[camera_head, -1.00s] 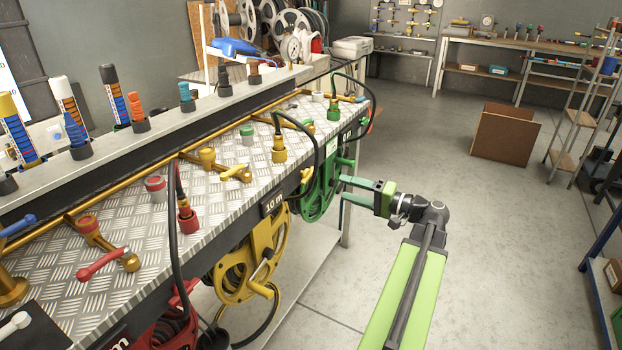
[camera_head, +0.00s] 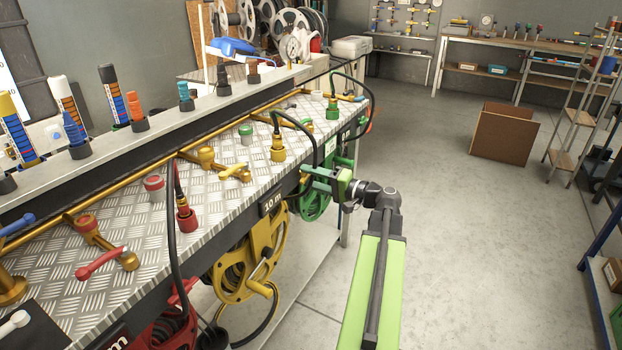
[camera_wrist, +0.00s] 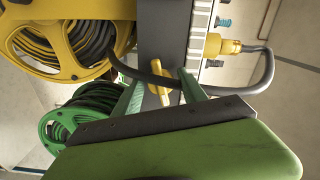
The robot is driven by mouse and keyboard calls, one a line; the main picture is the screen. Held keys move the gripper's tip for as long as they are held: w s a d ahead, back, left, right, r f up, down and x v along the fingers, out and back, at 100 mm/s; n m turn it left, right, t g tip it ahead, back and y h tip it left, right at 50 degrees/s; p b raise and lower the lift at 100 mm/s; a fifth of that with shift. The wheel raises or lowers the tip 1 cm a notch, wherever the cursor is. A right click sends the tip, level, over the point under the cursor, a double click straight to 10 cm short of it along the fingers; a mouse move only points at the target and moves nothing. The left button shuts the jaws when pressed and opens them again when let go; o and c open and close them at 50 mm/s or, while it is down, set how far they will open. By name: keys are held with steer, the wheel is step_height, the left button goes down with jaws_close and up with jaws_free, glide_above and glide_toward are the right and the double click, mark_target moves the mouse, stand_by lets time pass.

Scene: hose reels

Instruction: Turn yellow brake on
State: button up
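The yellow brake looks like a small yellow lever (camera_wrist: 161,84) on the dark front panel of the bench. In the wrist view it shows between my two green fingers, with a gap on each side. My gripper (camera_head: 314,178) is open, at the front edge of the bench between the yellow reel (camera_head: 245,262) and the green reel (camera_head: 314,205). I cannot tell how far the fingertips are from the lever. In the head view my gripper hides most of that spot. The yellow reel (camera_wrist: 72,45) and green reel (camera_wrist: 88,112) also show in the wrist view.
A black hose (camera_wrist: 228,88) loops from a yellow connector (camera_wrist: 222,46) past my fingertips. The metal bench top (camera_head: 220,190) carries valves and hose fittings. A red reel (camera_head: 172,330) hangs nearer.

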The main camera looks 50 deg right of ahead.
jaws_close()
steer(key=shift+m, duration=1.7)
steer(key=shift+o, duration=1.4)
jaws_free()
steer(key=v, duration=1.7)
steer(key=shift+s, duration=0.2)
steer(key=shift+s, duration=0.1)
